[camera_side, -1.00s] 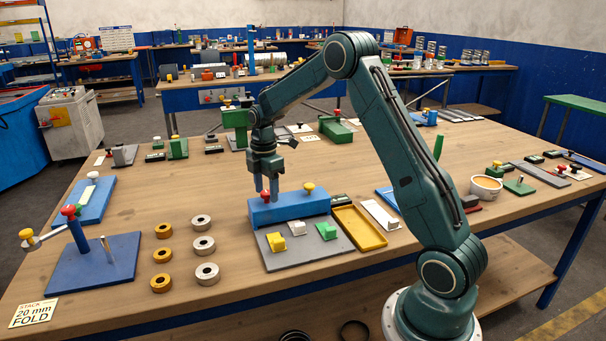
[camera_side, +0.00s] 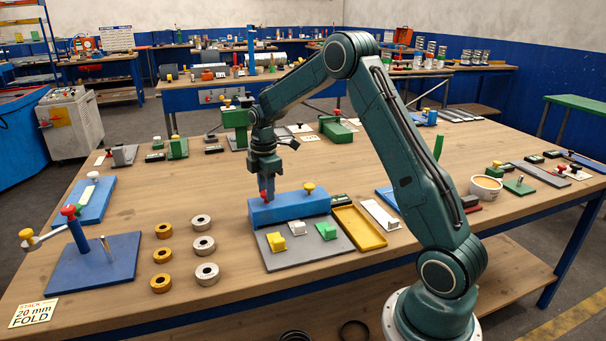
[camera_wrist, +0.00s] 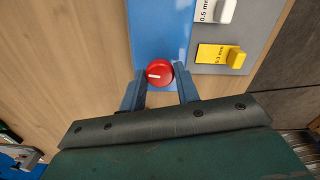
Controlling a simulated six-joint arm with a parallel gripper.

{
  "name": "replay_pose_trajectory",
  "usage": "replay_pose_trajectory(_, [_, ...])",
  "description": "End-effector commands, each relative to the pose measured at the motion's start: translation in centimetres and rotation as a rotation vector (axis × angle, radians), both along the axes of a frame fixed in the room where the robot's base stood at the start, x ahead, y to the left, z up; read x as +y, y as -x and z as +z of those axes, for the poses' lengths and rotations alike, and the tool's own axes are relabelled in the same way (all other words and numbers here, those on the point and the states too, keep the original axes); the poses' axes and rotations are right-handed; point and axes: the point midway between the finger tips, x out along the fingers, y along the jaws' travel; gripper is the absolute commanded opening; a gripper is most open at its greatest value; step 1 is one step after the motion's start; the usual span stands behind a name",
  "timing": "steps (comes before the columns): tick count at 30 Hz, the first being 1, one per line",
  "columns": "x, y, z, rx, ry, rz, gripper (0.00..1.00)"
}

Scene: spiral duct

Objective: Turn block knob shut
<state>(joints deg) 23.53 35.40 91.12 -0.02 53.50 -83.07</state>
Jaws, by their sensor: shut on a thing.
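The blue block (camera_side: 288,208) sits on the table with a red knob (camera_side: 264,196) at its left end and a yellow knob (camera_side: 308,188) toward its right end. My gripper (camera_side: 268,188) points straight down over the left end, shut on the red knob. In the wrist view, the red knob (camera_wrist: 159,73) with its short white mark lies between the two blue fingers of my gripper (camera_wrist: 159,77). The blue block (camera_wrist: 158,30) runs up from there. The yellow knob is out of the wrist view.
A grey plate (camera_side: 283,258) with yellow, white and green small blocks lies in front of the blue block. A yellow tray (camera_side: 359,228) is to its right. Several gold and silver rings (camera_side: 203,246) stand to the left, with bare wood between.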

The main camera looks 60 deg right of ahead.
Motion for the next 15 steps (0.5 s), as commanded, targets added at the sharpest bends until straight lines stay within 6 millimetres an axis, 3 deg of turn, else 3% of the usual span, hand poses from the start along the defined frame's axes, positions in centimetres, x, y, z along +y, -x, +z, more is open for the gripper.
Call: replay_pose_trajectory(15, [0.00,-0.02,0.09,-0.001,0.001,-0.445,0.09])
